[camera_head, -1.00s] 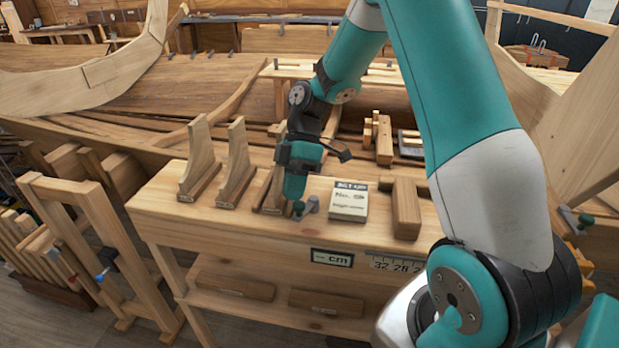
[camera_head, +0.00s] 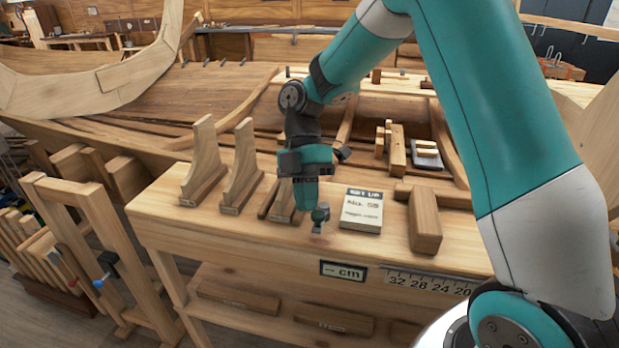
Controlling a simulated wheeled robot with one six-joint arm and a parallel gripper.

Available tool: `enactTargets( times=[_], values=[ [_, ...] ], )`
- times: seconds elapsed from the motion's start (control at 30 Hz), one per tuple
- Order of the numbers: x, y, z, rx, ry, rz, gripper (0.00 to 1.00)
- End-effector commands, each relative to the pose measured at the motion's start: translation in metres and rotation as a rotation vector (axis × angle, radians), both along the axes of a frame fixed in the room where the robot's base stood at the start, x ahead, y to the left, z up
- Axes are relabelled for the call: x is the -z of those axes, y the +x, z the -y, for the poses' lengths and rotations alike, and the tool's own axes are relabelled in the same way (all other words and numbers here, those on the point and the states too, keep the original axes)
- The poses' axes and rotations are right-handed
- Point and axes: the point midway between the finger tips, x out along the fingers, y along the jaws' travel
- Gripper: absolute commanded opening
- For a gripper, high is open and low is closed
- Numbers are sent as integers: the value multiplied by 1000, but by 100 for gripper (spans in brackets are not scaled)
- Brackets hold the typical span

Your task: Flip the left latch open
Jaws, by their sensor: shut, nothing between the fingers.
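My gripper (camera_head: 319,224) hangs pointing down just above the front part of the wooden bench top (camera_head: 290,236), left of a small white box with printed lettering (camera_head: 361,213). Its fingers look shut with nothing between them, and they appear apart from the box. The fingertips are small in this view, and I cannot tell whether they touch the bench. I cannot make out the left latch in this view; it may be hidden or out of the picture.
Upright wooden brackets (camera_head: 206,165) stand on the bench left of my gripper. A wooden block (camera_head: 424,222) lies right of the box. A clamp-like wooden frame (camera_head: 100,250) stands at the left. The bench front bears a cm sign (camera_head: 343,271).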

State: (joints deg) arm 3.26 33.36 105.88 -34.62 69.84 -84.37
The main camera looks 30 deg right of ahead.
Motion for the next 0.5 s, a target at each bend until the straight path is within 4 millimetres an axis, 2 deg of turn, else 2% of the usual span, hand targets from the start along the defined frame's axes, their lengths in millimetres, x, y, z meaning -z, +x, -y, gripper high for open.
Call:
enactTargets(
  times=[0.27, 0.37, 0.5],
  values=[
    [-2, 0, 0, 2, 1, 0, 0],
    [-11, 0, 1, 1, 1, 1, 0],
    [-39, 1, 1, 2, 0, 5, 0]
  ],
)
